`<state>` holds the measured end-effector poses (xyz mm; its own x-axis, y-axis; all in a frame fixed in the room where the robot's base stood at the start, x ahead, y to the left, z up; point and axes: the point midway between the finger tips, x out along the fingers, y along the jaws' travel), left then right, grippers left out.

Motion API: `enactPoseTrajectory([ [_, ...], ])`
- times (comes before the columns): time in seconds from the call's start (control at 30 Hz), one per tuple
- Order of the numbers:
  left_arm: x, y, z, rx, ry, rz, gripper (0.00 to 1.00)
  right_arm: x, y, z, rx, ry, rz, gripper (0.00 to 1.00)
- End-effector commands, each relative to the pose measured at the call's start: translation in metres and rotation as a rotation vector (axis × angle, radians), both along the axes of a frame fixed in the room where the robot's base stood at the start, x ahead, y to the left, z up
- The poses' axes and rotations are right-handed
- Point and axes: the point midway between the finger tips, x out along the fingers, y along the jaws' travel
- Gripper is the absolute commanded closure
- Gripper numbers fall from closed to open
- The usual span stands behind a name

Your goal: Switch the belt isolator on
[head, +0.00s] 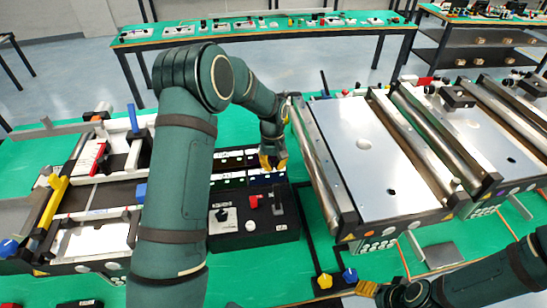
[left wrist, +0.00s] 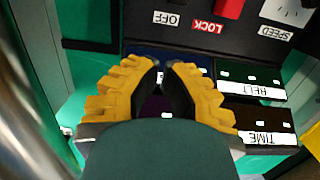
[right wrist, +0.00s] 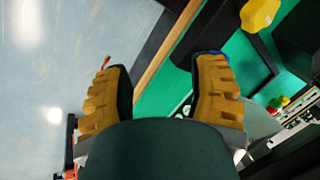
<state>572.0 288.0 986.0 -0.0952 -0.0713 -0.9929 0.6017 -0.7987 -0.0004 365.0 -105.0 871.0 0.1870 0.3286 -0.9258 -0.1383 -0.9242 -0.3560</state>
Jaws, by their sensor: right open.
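A black control box (head: 252,238) sits on the green bench in the head view, with a red part, a grey lever and a white label on its top. My left gripper (head: 273,162) is above the coloured label strips at its far end. In the left wrist view the fingers (left wrist: 164,68) are nearly together, with nothing seen between them. Beyond them are OFF and LOCK (left wrist: 207,27) labels and a red part (left wrist: 229,8) near the LOCK label. The isolator's position is unclear. My right gripper (right wrist: 162,72) is open and empty, away from the box.
A silver conveyor (head: 375,160) stands right of the box. Another conveyor (head: 95,195) is at left, partly hidden by my left arm. Yellow (head: 325,281) and blue (head: 350,275) knobs are near the front edge. A second green bench (head: 260,37) is behind.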

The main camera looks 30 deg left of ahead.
Motion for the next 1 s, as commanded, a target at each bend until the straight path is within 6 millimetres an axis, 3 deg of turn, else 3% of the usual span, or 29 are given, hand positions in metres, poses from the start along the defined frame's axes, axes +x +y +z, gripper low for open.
enactPoseTrajectory([
  [0.23,-0.005,-0.004,-0.049,-0.001,0.003,0.001,1.00,0.000,0.000,-0.001,0.000,0.000,0.000,0.43],
  [0.5,-0.029,-0.022,-0.030,0.000,0.000,-0.001,1.00,0.000,0.000,0.007,0.001,0.000,0.000,0.43],
  [1.0,-0.033,-0.025,-0.028,0.000,-0.001,0.001,1.00,0.000,0.000,0.007,0.001,0.000,0.000,0.43],
])
